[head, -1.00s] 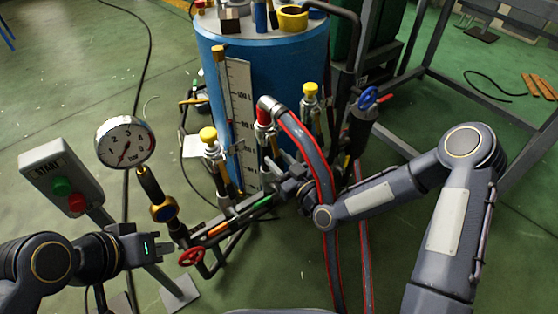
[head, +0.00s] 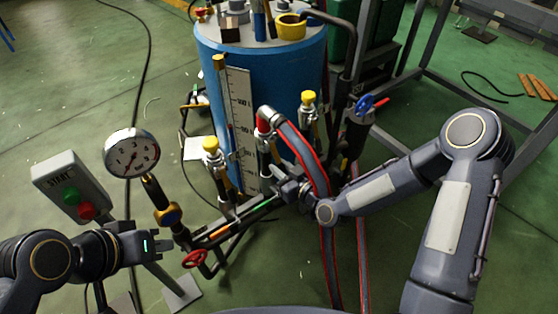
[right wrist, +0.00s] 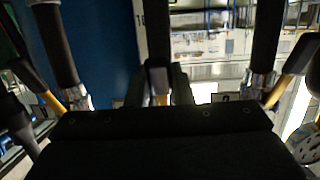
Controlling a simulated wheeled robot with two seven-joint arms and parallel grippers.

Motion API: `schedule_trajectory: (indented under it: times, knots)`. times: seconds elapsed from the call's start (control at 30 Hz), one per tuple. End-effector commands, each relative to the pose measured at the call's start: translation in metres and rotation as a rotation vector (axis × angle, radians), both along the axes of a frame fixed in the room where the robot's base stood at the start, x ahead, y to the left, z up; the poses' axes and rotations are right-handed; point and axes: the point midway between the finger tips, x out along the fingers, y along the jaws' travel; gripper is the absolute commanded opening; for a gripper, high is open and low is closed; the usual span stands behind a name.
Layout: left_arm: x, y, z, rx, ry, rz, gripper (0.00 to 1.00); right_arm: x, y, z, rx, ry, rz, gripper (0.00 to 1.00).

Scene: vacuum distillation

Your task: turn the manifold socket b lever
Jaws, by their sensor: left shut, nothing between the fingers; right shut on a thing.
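The manifold (head: 225,231) is a dark pipe running slantwise at the centre of the head view, with several upright sockets. The middle socket (head: 264,139) carries a red-striped hose; its neighbours have yellow caps. My right gripper (head: 281,186) is at the manifold below the middle socket. In the right wrist view its fingers (right wrist: 160,86) are shut on a small yellowish lever (right wrist: 161,100), mostly hidden between them. Similar yellow levers (right wrist: 52,102) show on either side. I cannot read the socket letters. My left gripper (head: 163,247) is shut and empty, left of the manifold.
A pressure gauge (head: 131,154) and a start box (head: 70,190) stand near my left arm. A red handwheel (head: 194,259) is at the manifold's near end. A blue tank (head: 225,75) stands behind. The hose (head: 313,165) passes close by my right gripper.

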Motion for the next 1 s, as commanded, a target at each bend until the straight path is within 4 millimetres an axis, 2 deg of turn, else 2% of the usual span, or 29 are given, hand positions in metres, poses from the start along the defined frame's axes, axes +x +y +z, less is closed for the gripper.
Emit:
schedule_trajectory:
  times: [0.03, 0.7, 1.0]
  knots:
    - [0.000, 0.000, 0.017, 0.000, 0.000, 0.000, 0.00, -0.003, -0.001, 0.013, -0.027, 0.033, 0.003, 0.00]
    - [0.000, 0.000, 0.142, 0.000, 0.000, 0.000, 0.00, -0.025, -0.016, 0.054, -0.396, 0.537, 0.002, 0.00]
    - [0.000, 0.000, 0.184, 0.000, 0.000, 0.000, 0.00, -0.027, -0.019, 0.065, -0.513, 0.699, 0.001, 0.00]
